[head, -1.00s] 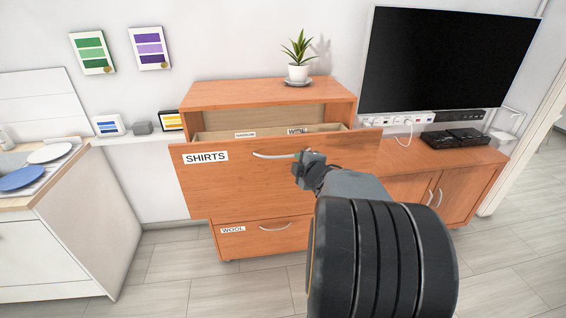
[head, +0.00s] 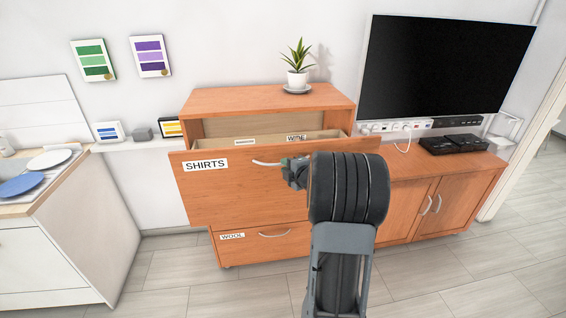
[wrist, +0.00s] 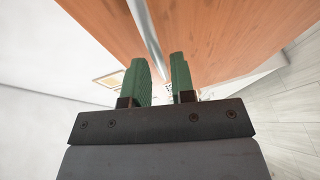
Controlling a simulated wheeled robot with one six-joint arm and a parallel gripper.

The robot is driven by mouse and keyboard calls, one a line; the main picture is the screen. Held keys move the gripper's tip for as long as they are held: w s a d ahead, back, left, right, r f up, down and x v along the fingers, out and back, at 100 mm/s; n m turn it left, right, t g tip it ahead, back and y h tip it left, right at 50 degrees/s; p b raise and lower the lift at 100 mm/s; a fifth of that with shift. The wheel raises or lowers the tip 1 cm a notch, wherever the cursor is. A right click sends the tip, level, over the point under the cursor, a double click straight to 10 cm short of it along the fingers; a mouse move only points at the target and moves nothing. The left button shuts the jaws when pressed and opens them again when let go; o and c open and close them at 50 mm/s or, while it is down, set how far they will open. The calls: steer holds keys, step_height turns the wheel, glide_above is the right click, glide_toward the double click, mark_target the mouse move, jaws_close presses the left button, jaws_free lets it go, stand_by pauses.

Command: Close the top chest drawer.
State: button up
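The top chest drawer (head: 235,190), labelled SHIRTS, is pulled out of the wooden chest (head: 260,98), and its open top shows small label cards inside. Its pale curved handle (head: 266,163) shows at the front, its right part hidden by my gripper (head: 288,172). In the wrist view my gripper (wrist: 160,80) has its two green fingers apart. The handle bar (wrist: 147,35) runs down toward the gap between them. I cannot tell whether the fingers touch it.
A lower drawer labelled WOOL (head: 262,240) is shut below. A potted plant (head: 297,65) stands on the chest. A TV cabinet (head: 440,185) stands at the right, and a counter with plates (head: 50,158) at the left. Floor is clear in front.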

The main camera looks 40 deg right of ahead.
steer(key=shift+w+d+f, duration=0.1)
steer(key=shift+w+f, duration=0.1)
steer(key=shift+w, duration=1.1)
steer(key=shift+c, duration=0.2)
jaws_close()
